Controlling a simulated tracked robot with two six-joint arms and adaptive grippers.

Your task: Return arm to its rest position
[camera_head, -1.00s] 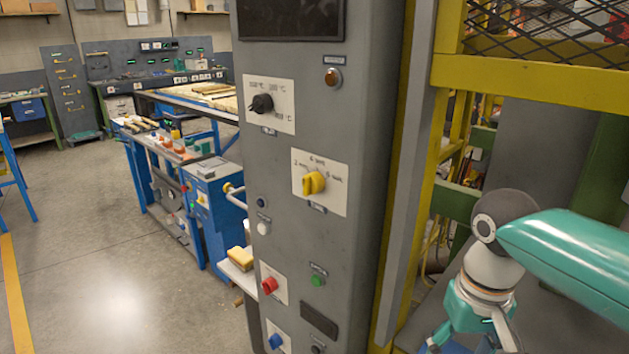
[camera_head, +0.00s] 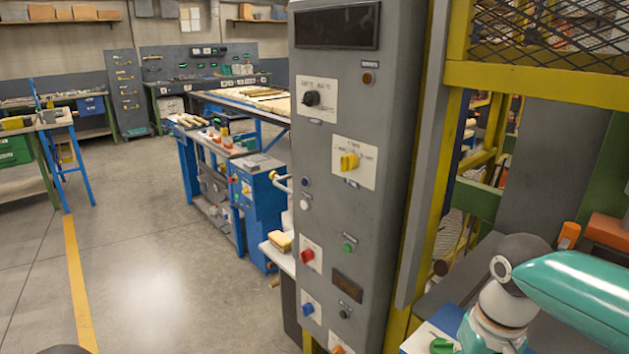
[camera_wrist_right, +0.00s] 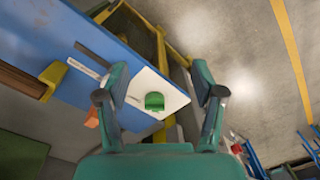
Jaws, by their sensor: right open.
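My right arm (camera_head: 585,290) comes in at the lower right of the head view and bends down at a grey and teal wrist; its gripper is cut off by the bottom edge there. In the right wrist view my right gripper (camera_wrist_right: 160,75) has its two teal fingers spread wide, with nothing between them. Beyond the fingers is a green knob (camera_wrist_right: 154,101) on a white plate (camera_wrist_right: 166,88) on a blue surface. The green knob also shows at the bottom of the head view (camera_head: 442,346). My left gripper is not in view.
A tall grey control cabinet (camera_head: 325,190) with knobs and buttons stands in the middle, close to a yellow frame (camera_head: 545,80). An orange cylinder (camera_head: 569,235) is near my right arm. A blue workbench (camera_head: 205,170) stands behind the cabinet. The floor (camera_head: 150,270) at left is open.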

